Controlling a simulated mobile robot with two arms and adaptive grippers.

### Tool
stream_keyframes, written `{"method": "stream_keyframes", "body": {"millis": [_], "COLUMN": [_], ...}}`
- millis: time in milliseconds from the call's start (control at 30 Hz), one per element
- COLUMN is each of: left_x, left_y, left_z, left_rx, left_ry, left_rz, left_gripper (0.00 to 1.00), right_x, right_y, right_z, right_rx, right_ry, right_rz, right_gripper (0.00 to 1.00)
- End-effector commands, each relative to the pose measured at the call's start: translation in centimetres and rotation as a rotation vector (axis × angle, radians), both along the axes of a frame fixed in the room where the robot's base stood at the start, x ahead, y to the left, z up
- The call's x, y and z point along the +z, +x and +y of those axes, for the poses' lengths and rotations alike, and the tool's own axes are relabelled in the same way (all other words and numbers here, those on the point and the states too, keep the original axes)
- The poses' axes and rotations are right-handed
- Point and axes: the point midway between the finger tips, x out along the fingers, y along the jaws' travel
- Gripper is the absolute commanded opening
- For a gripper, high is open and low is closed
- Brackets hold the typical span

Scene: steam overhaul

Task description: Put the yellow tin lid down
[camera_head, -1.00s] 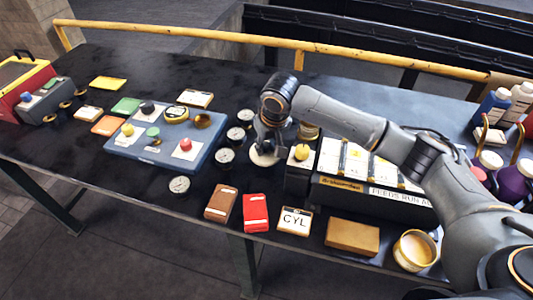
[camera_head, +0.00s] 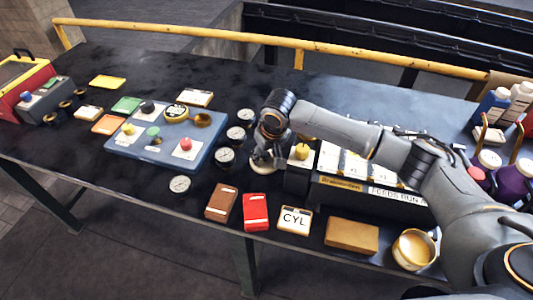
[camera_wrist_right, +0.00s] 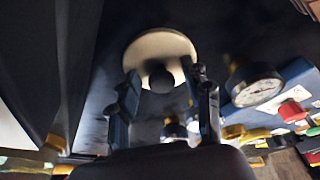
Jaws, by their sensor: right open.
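A pale cream round lid (camera_wrist_right: 161,48) with a dark knob (camera_wrist_right: 162,80) shows in the right wrist view. In the head view a pale edge of it (camera_head: 262,169) shows on the dark table under my right gripper (camera_head: 264,154). The gripper's fingers (camera_wrist_right: 164,88) are spread apart on either side of the knob, with gaps between. The gripper hides most of the lid in the head view. An open yellow tin (camera_head: 414,250) stands at the front right. My left gripper is out of view.
Gauges (camera_head: 225,158) lie just left of the lid, beside a blue tray (camera_head: 130,150) of small parts. A dark box with a yellow knob (camera_head: 302,153) stands close on the right. Red (camera_head: 255,211) and brown (camera_head: 221,202) blocks lie in front. Free table lies behind.

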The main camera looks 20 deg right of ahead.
Motion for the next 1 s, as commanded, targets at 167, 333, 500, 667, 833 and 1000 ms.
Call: {"method": "stream_keyframes", "body": {"millis": [167, 333, 500, 667, 833, 1000], "left_x": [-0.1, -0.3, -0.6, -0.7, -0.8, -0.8], "left_y": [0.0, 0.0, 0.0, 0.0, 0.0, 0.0], "left_z": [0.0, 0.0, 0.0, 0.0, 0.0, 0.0], "left_rx": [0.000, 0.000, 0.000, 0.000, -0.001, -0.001], "left_ry": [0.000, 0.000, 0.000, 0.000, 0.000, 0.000], "left_rz": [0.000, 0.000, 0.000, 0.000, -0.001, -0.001], "left_gripper": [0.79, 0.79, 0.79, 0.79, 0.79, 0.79], "right_x": [0.9, 3.7, 7.3, 10.0, 11.6, 11.9], "right_y": [-0.1, -0.8, -1.8, -2.6, -3.0, -3.2], "right_z": [0.0, -0.1, -0.3, -0.5, -0.5, -0.6], "right_rx": [0.000, 0.002, 0.001, 0.000, -0.001, -0.001], "right_ry": [0.002, 0.001, 0.003, 0.001, 0.002, 0.000], "right_rz": [-0.003, -0.005, -0.005, -0.003, -0.002, 0.000], "right_gripper": [0.49, 0.49, 0.49, 0.49, 0.49, 0.49]}}
